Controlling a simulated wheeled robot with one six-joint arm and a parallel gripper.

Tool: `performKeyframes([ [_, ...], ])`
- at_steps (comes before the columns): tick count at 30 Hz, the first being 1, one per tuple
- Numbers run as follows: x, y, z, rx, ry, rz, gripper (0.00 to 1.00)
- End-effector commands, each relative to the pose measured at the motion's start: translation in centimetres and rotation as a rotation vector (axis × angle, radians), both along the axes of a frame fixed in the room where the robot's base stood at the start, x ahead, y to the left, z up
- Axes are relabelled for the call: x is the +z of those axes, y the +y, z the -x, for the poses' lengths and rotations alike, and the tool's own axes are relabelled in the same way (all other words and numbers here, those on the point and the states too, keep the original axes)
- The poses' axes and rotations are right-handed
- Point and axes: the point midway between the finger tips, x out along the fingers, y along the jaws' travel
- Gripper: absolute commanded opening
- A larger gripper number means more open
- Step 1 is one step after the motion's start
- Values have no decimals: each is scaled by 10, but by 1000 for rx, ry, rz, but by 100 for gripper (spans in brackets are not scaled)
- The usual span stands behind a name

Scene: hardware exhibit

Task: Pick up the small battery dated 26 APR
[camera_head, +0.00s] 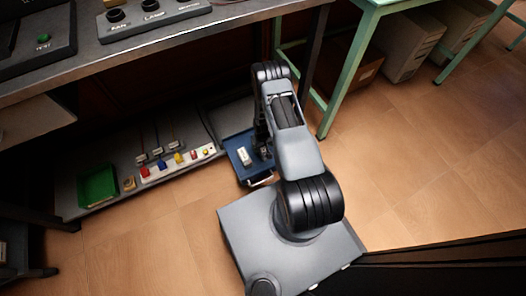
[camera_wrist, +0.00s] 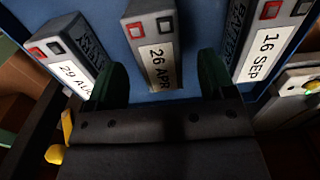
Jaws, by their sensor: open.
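In the wrist view the small battery dated 26 APR (camera_wrist: 152,40) is a grey block with a white label and a red and a dark square on its end. It stands on a blue surface (camera_wrist: 108,20) between my gripper's two dark green fingers (camera_wrist: 160,66). The gripper is open, with a gap visible on both sides of the battery; whether a finger touches it cannot be told. In the head view my gripper (camera_head: 262,146) is low over the blue tray (camera_head: 236,138), mostly hidden by my arm. A pale block (camera_head: 244,156) there has no readable date.
A battery dated 29 AUG (camera_wrist: 65,50) stands close left of the fingers, and one dated 16 SEP (camera_wrist: 268,40) close right. A low shelf with a green bin (camera_head: 97,186) and a white strip of coloured parts (camera_head: 178,165) lies left. A workbench (camera_head: 150,45) overhangs behind.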

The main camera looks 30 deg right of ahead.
Motion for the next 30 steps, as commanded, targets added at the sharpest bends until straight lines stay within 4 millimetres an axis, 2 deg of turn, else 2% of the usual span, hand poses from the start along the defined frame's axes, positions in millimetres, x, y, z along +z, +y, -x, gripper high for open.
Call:
performKeyframes([
  [1,-12,-1,0,0,0,0,76],
  [6,-33,-1,0,0,-1,0,76],
  [14,-35,-1,0,0,-1,0,76],
  [30,-35,-1,0,0,-1,0,26],
])
